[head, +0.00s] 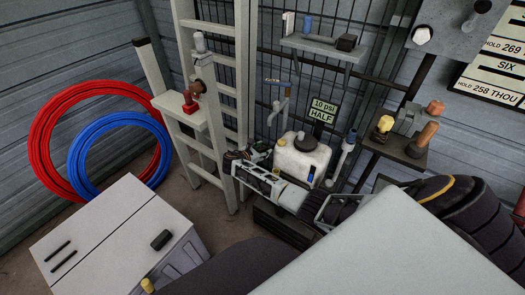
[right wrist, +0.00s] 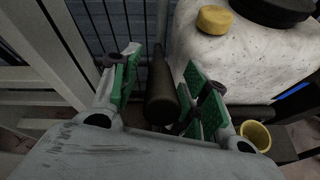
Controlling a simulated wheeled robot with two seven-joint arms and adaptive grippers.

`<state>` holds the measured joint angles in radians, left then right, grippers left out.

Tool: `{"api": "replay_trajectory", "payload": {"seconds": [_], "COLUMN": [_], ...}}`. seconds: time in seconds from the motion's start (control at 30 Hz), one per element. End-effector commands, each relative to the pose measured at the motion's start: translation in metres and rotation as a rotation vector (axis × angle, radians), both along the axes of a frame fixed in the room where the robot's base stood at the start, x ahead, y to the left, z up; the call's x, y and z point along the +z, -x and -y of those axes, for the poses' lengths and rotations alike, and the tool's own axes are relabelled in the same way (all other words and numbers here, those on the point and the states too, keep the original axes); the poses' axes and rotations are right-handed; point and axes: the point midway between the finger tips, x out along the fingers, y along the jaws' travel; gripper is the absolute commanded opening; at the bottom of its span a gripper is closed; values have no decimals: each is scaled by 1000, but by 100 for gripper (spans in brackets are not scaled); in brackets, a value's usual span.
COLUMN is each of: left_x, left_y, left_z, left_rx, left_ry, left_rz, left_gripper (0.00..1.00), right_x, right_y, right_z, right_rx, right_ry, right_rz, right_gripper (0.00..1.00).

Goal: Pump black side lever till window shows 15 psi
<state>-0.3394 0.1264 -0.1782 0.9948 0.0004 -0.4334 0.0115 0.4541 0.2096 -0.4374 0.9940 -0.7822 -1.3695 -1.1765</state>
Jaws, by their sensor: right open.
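The white tank (head: 300,160) stands right of centre in the head view, with a black cap on top. Its window sign (head: 322,111) reads 10 psi and HALF. The tank (right wrist: 245,60) also fills the upper right of the right wrist view. The black lever (right wrist: 161,95) stands beside the tank, between the green finger pads of my right gripper (right wrist: 162,88). This gripper is open, with one finger on each side of the lever and gaps showing. In the head view my right gripper (head: 248,162) is at the tank's left side. My left gripper is not in view.
A pale ladder (head: 244,80) and its small shelf (head: 180,110) stand left of the tank. Wire mesh is behind. A side shelf (head: 395,150) with handled tools is to the right. Red (head: 40,130) and blue (head: 78,155) hoses hang left. A white cabinet (head: 110,225) stands front left.

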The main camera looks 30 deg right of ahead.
Motion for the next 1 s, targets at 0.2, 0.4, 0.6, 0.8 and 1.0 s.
{"api": "replay_trajectory", "payload": {"seconds": [0.2,0.4,0.6,0.8,1.0], "left_x": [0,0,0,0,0], "left_y": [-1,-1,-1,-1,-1], "left_z": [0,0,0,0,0], "left_rx": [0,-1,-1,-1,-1], "left_ry": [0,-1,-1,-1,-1], "left_rz": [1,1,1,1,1], "left_gripper": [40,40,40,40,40], "right_x": [7,17,29,41,47], "right_y": [5,13,22,30,36], "right_z": [-15,-35,-58,-80,-93], "right_rx": [1,0,0,0,-1], "right_ry": [-1,-1,-1,0,1], "right_rz": [1,0,0,1,0], "right_gripper": [46,46,46,46,46]}}
